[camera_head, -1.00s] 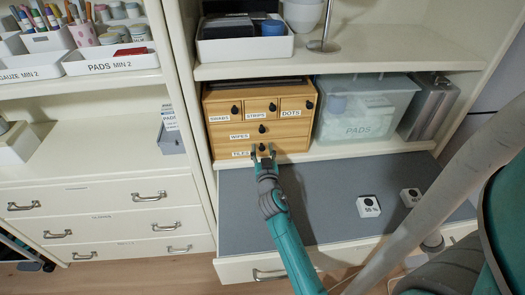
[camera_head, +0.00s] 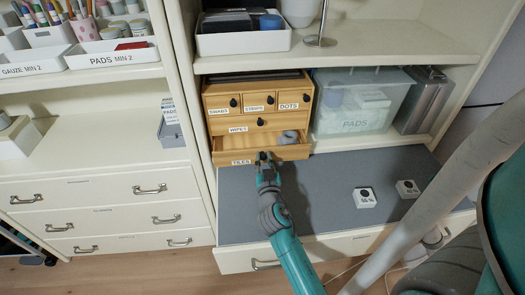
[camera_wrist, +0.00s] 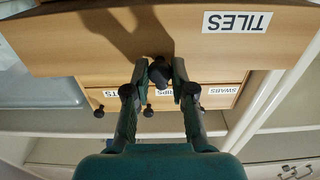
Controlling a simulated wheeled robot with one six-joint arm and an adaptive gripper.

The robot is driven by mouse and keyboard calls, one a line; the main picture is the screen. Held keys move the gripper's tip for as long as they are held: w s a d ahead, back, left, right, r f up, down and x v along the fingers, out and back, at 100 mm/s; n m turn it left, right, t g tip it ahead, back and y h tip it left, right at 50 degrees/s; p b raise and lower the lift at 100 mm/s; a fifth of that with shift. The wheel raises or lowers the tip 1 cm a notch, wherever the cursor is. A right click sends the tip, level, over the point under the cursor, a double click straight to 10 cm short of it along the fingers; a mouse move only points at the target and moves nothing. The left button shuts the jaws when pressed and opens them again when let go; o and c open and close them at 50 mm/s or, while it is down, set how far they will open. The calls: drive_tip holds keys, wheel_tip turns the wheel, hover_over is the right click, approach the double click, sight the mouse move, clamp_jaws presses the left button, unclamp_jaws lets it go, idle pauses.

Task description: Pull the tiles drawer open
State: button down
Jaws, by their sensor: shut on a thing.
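The tiles drawer (camera_head: 232,153) is the bottom drawer of a small wooden chest (camera_head: 222,104) on the shelf. It stands partly pulled out, and a grey roll-like thing (camera_head: 288,138) shows inside at its right. My gripper (camera_head: 264,160) is at the middle of the drawer front, shut on its dark knob. In the wrist view, upside down, the drawer front with its TILES label (camera_wrist: 237,22) fills the top, and the knob (camera_wrist: 159,72) sits between my two fingers.
A clear PADS box (camera_head: 360,110) stands right of the chest. Below is a grey mat (camera_head: 320,205) with two small white blocks, one of them here (camera_head: 365,197). A white tray (camera_head: 240,42) is on the shelf above. The mat in front is mostly clear.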

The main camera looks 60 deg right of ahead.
drive_tip(key=v, duration=0.7)
drive_tip(key=c, duration=1)
unclamp_jaws()
drive_tip(key=shift+w, duration=0.1)
drive_tip(key=v, duration=1.2)
drive_tip(key=shift+d, duration=0.1)
